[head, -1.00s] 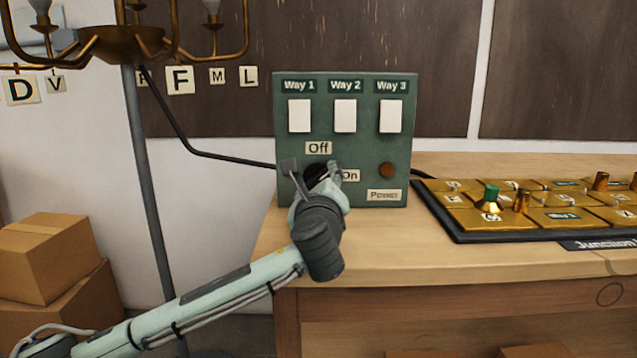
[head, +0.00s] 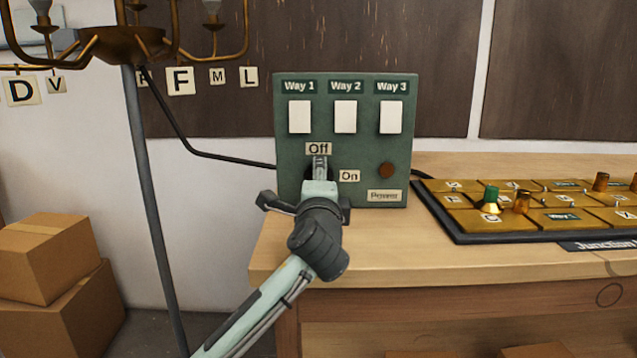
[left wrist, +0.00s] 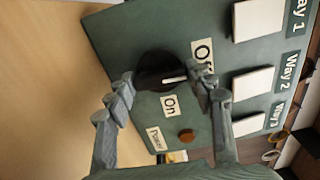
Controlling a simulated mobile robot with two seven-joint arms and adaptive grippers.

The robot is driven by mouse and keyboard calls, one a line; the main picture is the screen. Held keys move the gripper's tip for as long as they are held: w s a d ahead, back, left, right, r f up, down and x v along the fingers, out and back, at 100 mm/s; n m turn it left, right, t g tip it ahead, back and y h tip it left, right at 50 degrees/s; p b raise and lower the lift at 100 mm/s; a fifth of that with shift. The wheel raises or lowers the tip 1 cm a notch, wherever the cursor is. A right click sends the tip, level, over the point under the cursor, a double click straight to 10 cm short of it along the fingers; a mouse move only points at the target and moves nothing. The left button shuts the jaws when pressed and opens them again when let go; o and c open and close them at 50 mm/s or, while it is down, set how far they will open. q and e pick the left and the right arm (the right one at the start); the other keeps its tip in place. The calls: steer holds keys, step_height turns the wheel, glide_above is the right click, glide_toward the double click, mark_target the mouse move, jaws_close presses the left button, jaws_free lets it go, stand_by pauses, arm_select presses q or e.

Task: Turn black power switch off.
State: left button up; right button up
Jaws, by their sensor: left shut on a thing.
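The black power switch (left wrist: 150,68) is a round knob on the green control box (head: 345,103). Its white pointer line points roughly towards the "Off" label (head: 318,148), as far as the left wrist view shows. The "On" label (head: 349,176) is to the knob's lower right in the head view. My left gripper (left wrist: 160,80) has one finger on either side of the knob and is shut on it. In the head view the gripper (head: 319,168) hides most of the knob. My right gripper is not in view.
Three white switches, such as Way 2 (head: 345,116), sit above the knob. A dark brown round lamp (head: 386,170) is above the "Power" label. A junction board (head: 470,222) lies to the right on the wooden table (head: 400,262). A lamp stand (head: 150,200) rises at left.

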arm_select(q)
steer(key=shift+n, duration=0.4)
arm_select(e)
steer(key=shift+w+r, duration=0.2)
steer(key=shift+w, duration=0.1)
arm_select(q)
steer(key=o, duration=1.2)
steer(key=shift+c, duration=0.2)
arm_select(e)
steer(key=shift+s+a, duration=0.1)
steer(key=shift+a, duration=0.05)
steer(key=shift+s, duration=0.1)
arm_select(q)
steer(key=s, duration=1.2)
steer(key=shift+s, duration=0.1)
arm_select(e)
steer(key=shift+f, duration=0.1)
